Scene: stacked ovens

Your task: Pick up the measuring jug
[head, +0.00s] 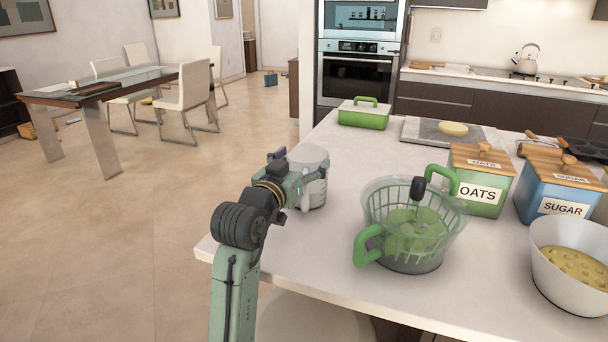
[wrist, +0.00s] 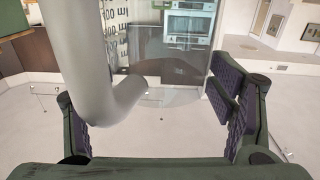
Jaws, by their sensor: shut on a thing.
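The measuring jug (head: 314,190) is a pale, see-through cylinder at the left side of the island counter in the head view. My gripper (head: 288,180) reaches it from the left and partly hides it. In the wrist view, the jug's grey handle (wrist: 85,60) curves down between the dark padded fingers of my gripper (wrist: 150,92), closer to the left finger. The jug's clear wall (wrist: 180,55) with black ml marks stands beyond. My gripper is shut on the jug. I cannot tell whether the jug's base touches the counter.
A green-handled colander bowl (head: 412,225) stands right of the jug. Oats (head: 480,180) and sugar (head: 557,190) canisters and a white bowl (head: 560,285) are farther right. A green lidded dish (head: 363,115) and a grey board (head: 425,130) lie behind. The counter between is clear.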

